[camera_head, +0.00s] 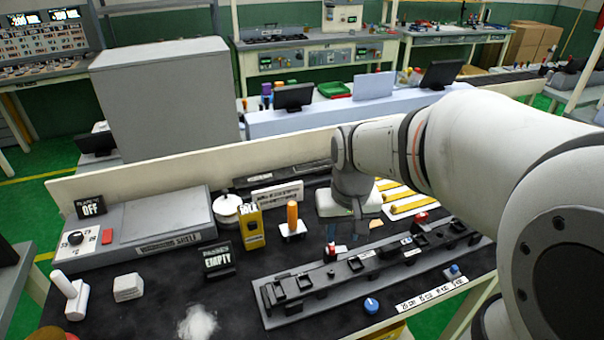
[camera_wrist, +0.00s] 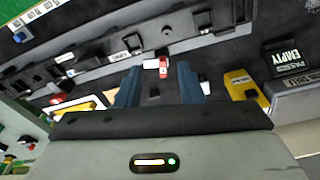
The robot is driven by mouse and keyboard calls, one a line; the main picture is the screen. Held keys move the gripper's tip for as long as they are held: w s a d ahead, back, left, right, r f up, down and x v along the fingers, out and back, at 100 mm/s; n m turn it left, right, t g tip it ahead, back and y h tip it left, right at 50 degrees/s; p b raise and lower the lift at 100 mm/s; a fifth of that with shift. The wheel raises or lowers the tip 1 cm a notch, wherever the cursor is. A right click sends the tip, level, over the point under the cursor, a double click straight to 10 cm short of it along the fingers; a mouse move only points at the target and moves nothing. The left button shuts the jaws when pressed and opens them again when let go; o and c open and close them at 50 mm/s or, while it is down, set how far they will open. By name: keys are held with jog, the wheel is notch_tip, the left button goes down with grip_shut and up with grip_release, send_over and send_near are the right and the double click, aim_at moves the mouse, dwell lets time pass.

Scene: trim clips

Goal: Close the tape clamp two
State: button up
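A long grey rail (camera_head: 330,290) carries a row of small black clamps, including one at its left part (camera_head: 305,283) and one near its middle (camera_head: 355,264). I cannot read which clamp is number two. In the wrist view the rail (camera_wrist: 170,46) crosses the top, with black clamps at its middle (camera_wrist: 133,42) and right (camera_wrist: 204,20). My gripper (camera_wrist: 158,76) is open and empty, its two blue-grey fingers apart. A small red-and-white piece (camera_wrist: 163,66) shows between the fingertips. In the head view my gripper (camera_head: 350,232) points down behind the rail; its fingertips are hard to see.
An orange-handled tool (camera_head: 292,217), a yellow box (camera_head: 252,228) and an "EMPTY" sign (camera_head: 217,259) stand left of my gripper. A red button (camera_head: 421,217) is behind the rail. Blue knobs (camera_head: 371,305) are in front. Yellow strips (camera_head: 410,204) lie at right.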

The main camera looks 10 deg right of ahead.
jog(key=g, duration=0.1)
send_near(337, 247)
jog(key=shift+s+a+r+p, duration=0.4)
jog(key=shift+a+r, duration=0.3)
jog(key=shift+a, duration=0.15)
jog(key=shift+w+f, duration=0.15)
jog(key=shift+f, duration=0.1)
notch_tip(337, 247, down, 8)
jog(key=shift+r, duration=0.2)
jog(key=shift+c, duration=0.3)
